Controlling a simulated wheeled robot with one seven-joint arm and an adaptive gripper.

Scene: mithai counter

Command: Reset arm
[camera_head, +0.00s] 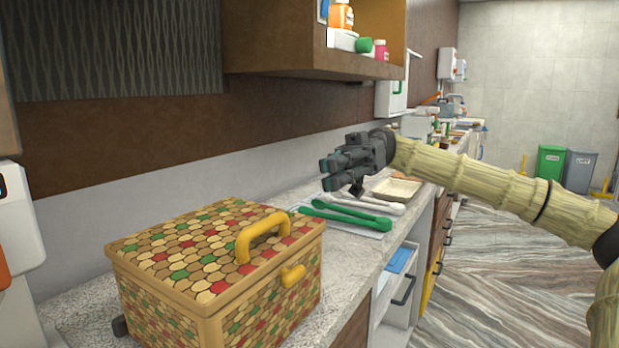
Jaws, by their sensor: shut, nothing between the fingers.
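My gripper (340,172) is dark grey and hangs above the counter, at the middle of the head view. It points left and its fingers are shut with nothing held. My pale yellow, ridged arm comes in from the right side and reaches over the counter's front edge.
A patterned box (185,250) with a yellow handle stands on the counter (85,305), lower left. Green tongs (350,215), white tongs (365,202) and a beige tray (398,189) lie under and beyond my gripper. A wall cabinet (290,45) hangs above. An open drawer (400,300) juts out below. The floor at right is clear.

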